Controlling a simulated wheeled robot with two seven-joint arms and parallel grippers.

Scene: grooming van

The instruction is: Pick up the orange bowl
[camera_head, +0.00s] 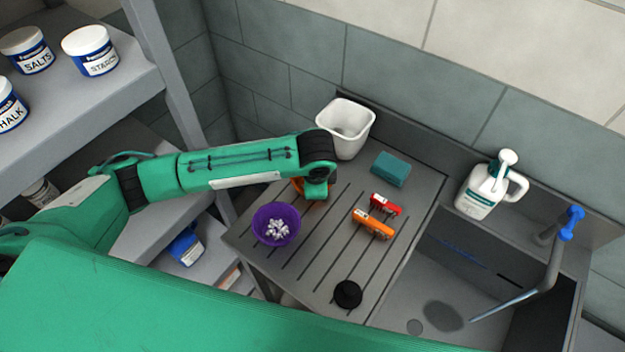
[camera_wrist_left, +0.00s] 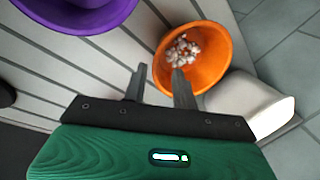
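The orange bowl (camera_wrist_left: 212,80) holds small whitish pieces and sits on the grooved drainboard. In the head view the orange bowl (camera_head: 297,186) is mostly hidden behind my left wrist. My left gripper (camera_wrist_left: 158,85) is open above the bowl's near side. In the wrist view one finger overlaps the inside of the bowl and the other lies outside its rim, with the rim edge showing between them. I cannot tell whether either finger touches it. In the head view the left fingers are hidden under the wrist. My right gripper is not in view.
A purple bowl (camera_head: 268,212) with white pieces stands close by. A white container (camera_head: 352,118), teal block (camera_head: 390,169), red item (camera_head: 385,204), orange item (camera_head: 372,226) and black disc (camera_head: 348,294) share the drainboard (camera_head: 310,262). A sink (camera_head: 400,290) lies to the right.

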